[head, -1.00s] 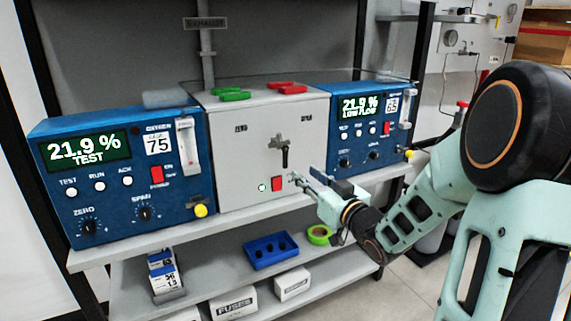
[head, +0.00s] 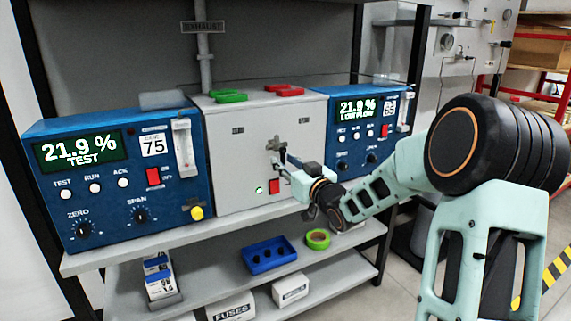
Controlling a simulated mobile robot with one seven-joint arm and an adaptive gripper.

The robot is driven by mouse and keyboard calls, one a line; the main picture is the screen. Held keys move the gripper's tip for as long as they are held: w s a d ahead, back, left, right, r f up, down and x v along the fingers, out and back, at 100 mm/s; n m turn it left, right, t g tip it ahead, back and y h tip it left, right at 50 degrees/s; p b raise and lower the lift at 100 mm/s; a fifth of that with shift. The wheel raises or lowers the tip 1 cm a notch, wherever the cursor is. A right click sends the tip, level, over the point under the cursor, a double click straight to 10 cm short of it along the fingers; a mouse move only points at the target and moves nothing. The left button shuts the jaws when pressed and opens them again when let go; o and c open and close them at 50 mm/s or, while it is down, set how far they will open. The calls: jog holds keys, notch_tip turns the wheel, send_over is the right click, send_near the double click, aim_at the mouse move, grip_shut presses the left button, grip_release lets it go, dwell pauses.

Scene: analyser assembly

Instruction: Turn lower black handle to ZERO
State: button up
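The black handle (head: 274,145) is on the front of the grey box (head: 229,170) between the two blue analysers, in the head view. Its upper part shows; its lower part is largely hidden by my gripper. My gripper (head: 283,161) is at the handle's lower part, reaching in from the right. The fingers overlap the handle in the picture, but I cannot tell whether they touch or grip it. Two small labels on the box, left (head: 238,130) and right (head: 304,120) of the handle, are too small to read.
The left blue analyser (head: 110,205) and right blue analyser (head: 345,110) flank the box. A red switch (head: 274,186) and green light (head: 259,190) sit just below my gripper. The shelf below holds a blue tray (head: 255,263) and green tape (head: 318,238).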

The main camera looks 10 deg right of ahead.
grip_shut()
jog(key=shift+a+m+p, duration=0.1)
jog(key=shift+m+p, duration=0.2)
jog(key=shift+p, duration=0.05)
jog(key=a+r+m+p, duration=0.1)
jog(key=m+p, duration=0.3)
jog(key=m, duration=0.1)
jog(key=r+m+p, duration=0.1)
jog(key=m+p, duration=0.3)
jog(key=m, duration=0.2)
jog(key=s+a+r+m+p, duration=0.1)
jog(key=m+p, duration=0.3)
jog(key=m, duration=0.2)
jog(key=shift+a+p, duration=0.3)
jog(key=shift+p, duration=0.05)
jog(key=shift+m, duration=0.3)
grip_release()
